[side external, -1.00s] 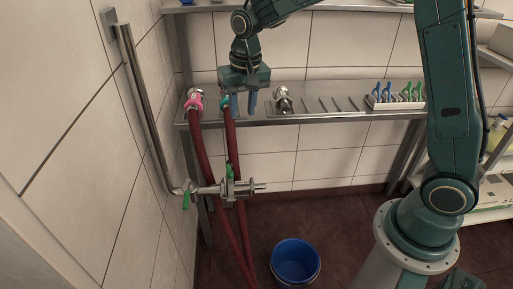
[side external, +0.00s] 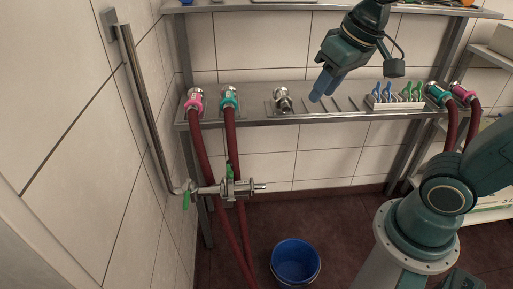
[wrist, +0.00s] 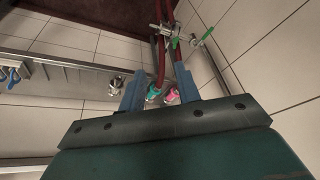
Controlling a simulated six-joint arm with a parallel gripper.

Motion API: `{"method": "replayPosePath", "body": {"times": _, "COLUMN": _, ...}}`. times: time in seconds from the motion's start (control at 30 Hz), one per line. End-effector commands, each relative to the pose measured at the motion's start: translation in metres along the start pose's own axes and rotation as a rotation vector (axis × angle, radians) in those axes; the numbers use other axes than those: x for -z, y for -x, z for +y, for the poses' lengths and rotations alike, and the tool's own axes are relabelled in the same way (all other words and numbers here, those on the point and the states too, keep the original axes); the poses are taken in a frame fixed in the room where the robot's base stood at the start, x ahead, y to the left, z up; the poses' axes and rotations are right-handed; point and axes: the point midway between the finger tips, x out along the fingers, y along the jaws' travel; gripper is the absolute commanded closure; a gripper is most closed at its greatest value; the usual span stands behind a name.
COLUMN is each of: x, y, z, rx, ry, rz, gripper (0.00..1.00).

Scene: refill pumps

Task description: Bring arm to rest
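My gripper (side external: 321,88) hangs in the air in front of the steel shelf, right of the bare metal pump fitting (side external: 283,99), with its blue fingers pointing down and left. In the wrist view, the fingers of my gripper (wrist: 159,92) are spread apart with nothing between them. A red hose with a teal coupling (side external: 229,98) and one with a pink coupling (side external: 195,100) stand on the shelf at the left, clear of my gripper. Beyond the fingers, the wrist view also shows the teal coupling (wrist: 153,92) and the pink coupling (wrist: 172,96).
A steel shelf (side external: 345,117) runs along the tiled wall. A rack of blue and green clips (side external: 396,95) sits right of my gripper, with two more hose couplings (side external: 438,93) at its right end. A blue bucket (side external: 295,262) stands on the floor. A wall pipe with valves (side external: 228,187) is at left.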

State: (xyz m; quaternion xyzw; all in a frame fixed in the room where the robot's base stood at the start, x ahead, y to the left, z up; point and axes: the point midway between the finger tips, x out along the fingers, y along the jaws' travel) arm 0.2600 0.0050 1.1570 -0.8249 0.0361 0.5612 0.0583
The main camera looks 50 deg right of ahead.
Motion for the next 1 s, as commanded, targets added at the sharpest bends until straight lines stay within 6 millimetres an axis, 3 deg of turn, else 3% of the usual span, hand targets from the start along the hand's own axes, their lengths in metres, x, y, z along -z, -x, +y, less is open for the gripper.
{"method": "replayPosePath", "body": {"times": 0.2, "x": -0.04, "y": 0.014, "z": 0.008, "rx": 0.004, "ry": 0.068, "rz": 0.061, "gripper": 0.67}}
{"method": "replayPosePath", "body": {"times": 0.43, "x": -0.07, "y": 0.018, "z": 0.014, "rx": 0.003, "ry": 0.121, "rz": 0.104, "gripper": 0.67}}
{"method": "replayPosePath", "body": {"times": 1.0, "x": -0.078, "y": 0.018, "z": 0.016, "rx": 0.002, "ry": 0.138, "rz": 0.115, "gripper": 0.67}}
